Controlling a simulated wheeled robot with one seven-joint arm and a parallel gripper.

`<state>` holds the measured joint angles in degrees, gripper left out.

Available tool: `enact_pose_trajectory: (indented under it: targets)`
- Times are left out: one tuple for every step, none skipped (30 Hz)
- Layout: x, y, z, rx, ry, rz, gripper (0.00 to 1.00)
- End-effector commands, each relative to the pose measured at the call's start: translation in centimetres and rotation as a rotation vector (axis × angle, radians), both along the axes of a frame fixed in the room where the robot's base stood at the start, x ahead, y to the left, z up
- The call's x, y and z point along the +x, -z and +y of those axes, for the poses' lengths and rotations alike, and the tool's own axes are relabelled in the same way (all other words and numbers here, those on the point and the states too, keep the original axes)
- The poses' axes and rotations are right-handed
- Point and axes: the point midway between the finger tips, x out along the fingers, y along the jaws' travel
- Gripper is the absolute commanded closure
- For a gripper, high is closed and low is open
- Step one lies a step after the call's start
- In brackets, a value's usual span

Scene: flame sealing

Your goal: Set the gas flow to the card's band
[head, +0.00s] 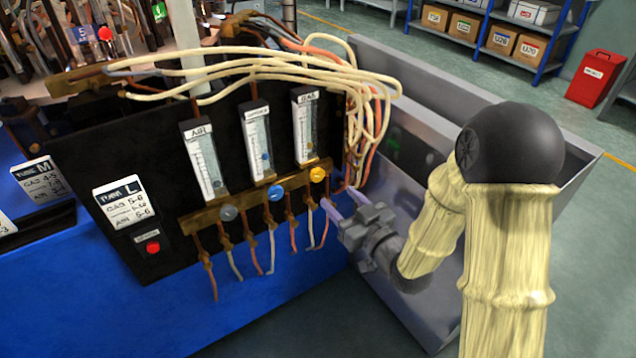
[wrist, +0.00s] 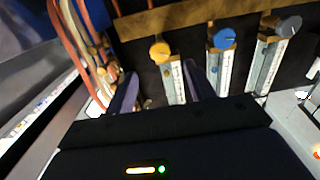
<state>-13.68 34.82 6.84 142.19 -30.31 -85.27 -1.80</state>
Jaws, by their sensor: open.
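The gas flowmeter (head: 304,126) is the rightmost of three upright tubes on the black panel, with a small float low in it. Its yellow knob (head: 317,174) is below it on the brass manifold, and also shows in the wrist view (wrist: 160,51). The white card marked TUBE L (head: 125,202) is at the panel's left and lists gas, a middle line and air; its small figures are hard to read. My gripper (head: 338,203) is open and empty, just right of and below the yellow knob. In the wrist view the knob appears beyond and between the two fingers (wrist: 160,85).
The blue knob (head: 276,193) and grey knob (head: 228,213) sit left of the yellow one, under the other flowmeters. Hoses (head: 362,120) hang close at the panel's right edge. A red button (head: 153,248) is under the card.

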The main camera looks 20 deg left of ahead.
Motion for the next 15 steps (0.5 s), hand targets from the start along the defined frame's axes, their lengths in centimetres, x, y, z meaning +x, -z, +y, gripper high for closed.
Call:
enact_pose_trajectory:
  targets:
    - [0.6, -0.1, 0.8, 0.002, -0.002, -0.002, 0.46]
    - [0.9, -0.2, 1.2, 0.002, -0.002, -0.002, 0.46]
    - [1.4, -0.1, 1.8, 0.002, -0.003, -0.003, 0.46]
    - [1.7, -0.1, 2.2, 0.001, -0.002, -0.002, 0.46]
    - [2.1, -0.1, 2.5, 0.001, -0.001, -0.002, 0.46]
    - [2.5, -0.1, 3.1, 0.002, -0.002, -0.001, 0.46]
    - [2.9, -0.1, 3.5, 0.002, -0.002, -0.002, 0.46]
    - [3.2, -0.1, 3.9, 0.002, -0.002, -0.002, 0.46]
    - [3.7, -0.1, 4.4, 0.001, -0.001, -0.002, 0.46]
    - [4.1, -0.1, 4.8, 0.002, -0.001, -0.003, 0.46]
    - [4.4, -0.1, 5.2, 0.002, -0.001, -0.003, 0.46]
    - [4.8, -0.1, 5.8, 0.002, -0.002, -0.002, 0.46]
    - [5.1, -0.1, 6.1, 0.002, -0.001, -0.002, 0.46]
    - [5.4, 0.0, 6.4, 0.001, 0.0, -0.001, 0.46]
    - [5.7, -0.1, 6.7, 0.002, 0.0, -0.001, 0.46]
